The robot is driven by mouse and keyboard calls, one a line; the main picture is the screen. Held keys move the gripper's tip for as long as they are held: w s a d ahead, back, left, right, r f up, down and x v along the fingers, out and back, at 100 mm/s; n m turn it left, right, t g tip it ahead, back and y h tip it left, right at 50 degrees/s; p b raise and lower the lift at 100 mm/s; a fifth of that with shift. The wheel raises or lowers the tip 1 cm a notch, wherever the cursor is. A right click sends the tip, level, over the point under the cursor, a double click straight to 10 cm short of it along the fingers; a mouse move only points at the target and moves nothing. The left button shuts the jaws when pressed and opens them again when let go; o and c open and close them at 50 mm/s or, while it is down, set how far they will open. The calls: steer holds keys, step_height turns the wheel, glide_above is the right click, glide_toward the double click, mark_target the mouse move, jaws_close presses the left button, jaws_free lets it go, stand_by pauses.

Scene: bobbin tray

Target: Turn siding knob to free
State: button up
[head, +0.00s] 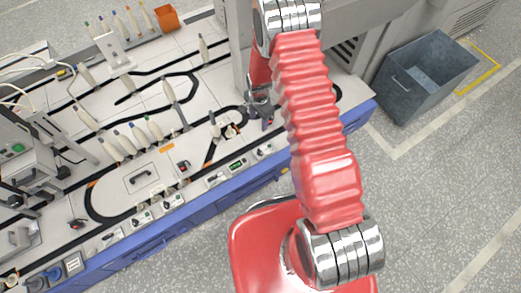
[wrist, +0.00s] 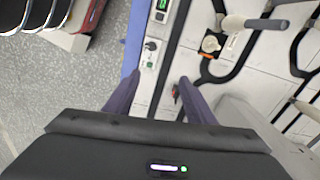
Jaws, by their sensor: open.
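A small control panel with a dark round knob (wrist: 151,46) shows in the wrist view, ahead of the space between my fingers. It appears to be the panel (head: 264,151) at the bench's front edge in the head view. I cannot read a label or the knob's setting. My gripper (wrist: 158,95) is open and empty, with its two dark fingers apart and not touching the knob. In the head view my gripper (head: 260,112) hangs over the bench, partly hidden by my red arm.
A panel with a green display (head: 236,165) is beside the knob panel. White bobbins (head: 169,91) stand along the black track. A small dark-and-red part (wrist: 177,92) is near my right finger. A grey bin (head: 420,75) stands on the floor at right.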

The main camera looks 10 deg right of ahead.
steer(key=m, duration=0.1)
glide_above(260, 151)
step_height(260, 151, down, 9)
steer(key=shift+s+g, duration=0.15)
steer(key=shift+g, duration=0.15)
steer(key=shift+f, duration=6.85)
steer(key=c, duration=1)
